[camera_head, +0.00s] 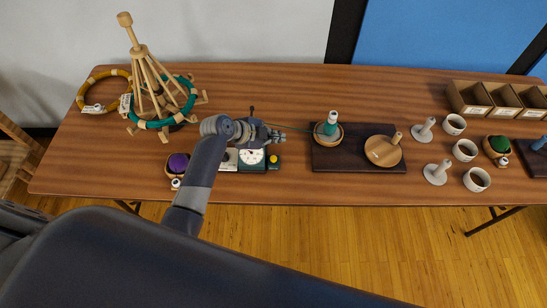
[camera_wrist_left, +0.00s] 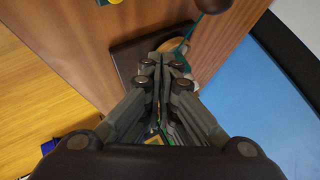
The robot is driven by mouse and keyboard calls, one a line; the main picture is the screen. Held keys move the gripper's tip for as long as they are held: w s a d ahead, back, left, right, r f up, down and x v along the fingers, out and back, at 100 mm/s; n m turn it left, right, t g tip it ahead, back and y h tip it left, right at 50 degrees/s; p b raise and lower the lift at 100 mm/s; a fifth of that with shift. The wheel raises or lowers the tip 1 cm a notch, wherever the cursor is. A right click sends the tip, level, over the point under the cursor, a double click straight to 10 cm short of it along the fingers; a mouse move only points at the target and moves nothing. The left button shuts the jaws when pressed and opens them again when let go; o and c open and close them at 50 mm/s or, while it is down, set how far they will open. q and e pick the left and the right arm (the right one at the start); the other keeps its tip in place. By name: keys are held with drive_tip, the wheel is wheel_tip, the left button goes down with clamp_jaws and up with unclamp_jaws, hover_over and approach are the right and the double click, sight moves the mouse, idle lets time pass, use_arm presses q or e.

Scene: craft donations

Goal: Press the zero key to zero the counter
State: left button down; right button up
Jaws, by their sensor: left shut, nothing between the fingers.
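The counter (camera_head: 252,157) is a small dark box with a white round dial and needle, near the front of the table, left of centre. A yellow button (camera_head: 273,158) sits at its right end; I cannot read any label on it. My left gripper (camera_head: 279,136) is shut and empty, above and behind the counter's right end, pointing right. Its closed fingers also fill the middle of the left wrist view (camera_wrist_left: 154,62). My left arm and wrist hide part of the counter's left side and back. My right gripper is not in view.
A dark board (camera_head: 345,160) to the right holds a green-thread cone (camera_head: 331,122) and a wooden disc (camera_head: 379,151). A green thread (camera_head: 292,127) runs near my gripper. A wooden swift (camera_head: 146,75) and a purple ball (camera_head: 178,164) stand left. Pegs, cups and boxes stand right.

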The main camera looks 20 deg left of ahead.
sight(274, 160)
use_arm(q)
drive_tip(key=shift+f, duration=0.15)
wheel_tip(274, 160, down, 9)
drive_tip(key=b, duration=0.7)
drive_tip(key=shift+r, duration=0.2)
idle(0.9)
drive_tip(key=shift+f+b, duration=0.4)
drive_tip(key=shift+b, duration=0.1)
drive_tip(key=shift+f+b, duration=0.45)
idle(0.4)
drive_tip(key=shift+r, duration=0.1)
drive_tip(key=shift+r+p, duration=0.7)
drive_tip(key=shift+r, duration=0.1)
